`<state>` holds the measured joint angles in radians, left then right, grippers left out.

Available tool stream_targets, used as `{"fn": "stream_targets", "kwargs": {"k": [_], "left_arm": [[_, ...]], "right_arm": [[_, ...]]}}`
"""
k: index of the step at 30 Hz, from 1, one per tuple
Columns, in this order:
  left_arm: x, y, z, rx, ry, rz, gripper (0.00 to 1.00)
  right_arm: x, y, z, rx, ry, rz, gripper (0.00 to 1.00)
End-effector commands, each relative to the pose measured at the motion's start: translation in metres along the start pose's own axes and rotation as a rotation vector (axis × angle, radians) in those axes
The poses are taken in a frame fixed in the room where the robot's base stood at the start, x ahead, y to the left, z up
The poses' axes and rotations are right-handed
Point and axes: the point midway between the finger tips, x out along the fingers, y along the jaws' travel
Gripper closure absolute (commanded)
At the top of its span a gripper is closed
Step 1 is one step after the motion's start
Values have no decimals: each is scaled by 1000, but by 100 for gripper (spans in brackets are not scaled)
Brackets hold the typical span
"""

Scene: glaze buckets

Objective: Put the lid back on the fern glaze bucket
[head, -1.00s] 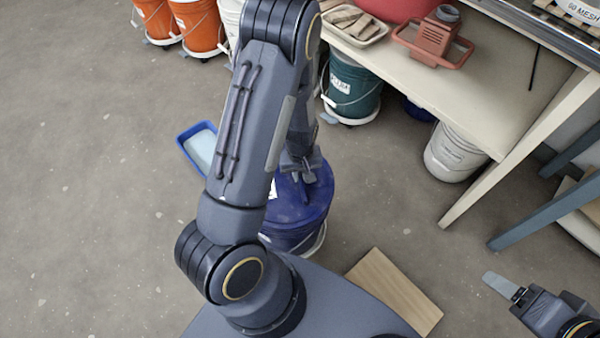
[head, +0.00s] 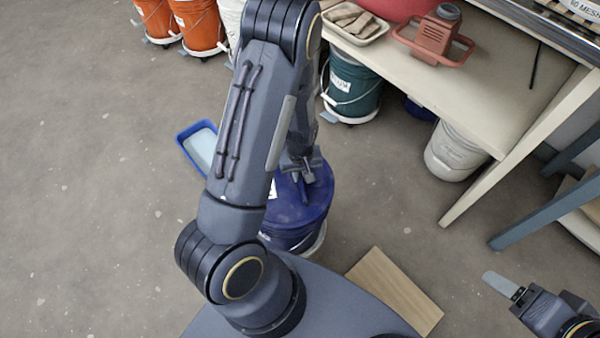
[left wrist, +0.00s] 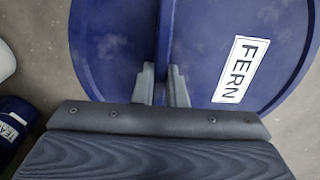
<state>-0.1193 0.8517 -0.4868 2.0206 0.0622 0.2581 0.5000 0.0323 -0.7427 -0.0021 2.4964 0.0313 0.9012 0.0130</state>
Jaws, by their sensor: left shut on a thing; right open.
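A dark blue lid (head: 312,205) sits at the top of a blue bucket (head: 285,238); I cannot tell whether it is pressed fully down. In the left wrist view the lid (left wrist: 110,45) carries a white label reading FERN (left wrist: 241,69) and a raised bar handle (left wrist: 166,30) across its middle. My left gripper (head: 304,184) is over the lid, shut on that handle, with its two fingers (left wrist: 163,88) on either side of it. My arm hides part of the lid and bucket in the head view. My right gripper (head: 507,286) is open and empty at the lower right.
A blue tray (head: 183,137) with pale contents lies on the floor behind my left arm. A teal bucket (head: 352,88) and a white bucket (head: 452,155) stand by the table (head: 470,100). Orange buckets (head: 200,25) stand at the back left. A wooden board (head: 395,290) lies near my base.

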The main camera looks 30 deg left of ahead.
Motion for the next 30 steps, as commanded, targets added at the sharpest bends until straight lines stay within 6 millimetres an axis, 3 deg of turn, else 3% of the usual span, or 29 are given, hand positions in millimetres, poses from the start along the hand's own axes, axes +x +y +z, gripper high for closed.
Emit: {"fn": "stream_targets", "kwargs": {"k": [28,29,30], "left_arm": [[3,0,0,0,0,0,100],[3,0,0,0,0,0,87],[3,0,0,0,0,0,82]], "right_arm": [[2,1,1,0,0,0,33],[2,1,1,0,0,0,33],[2,1,1,0,0,0,33]]}}
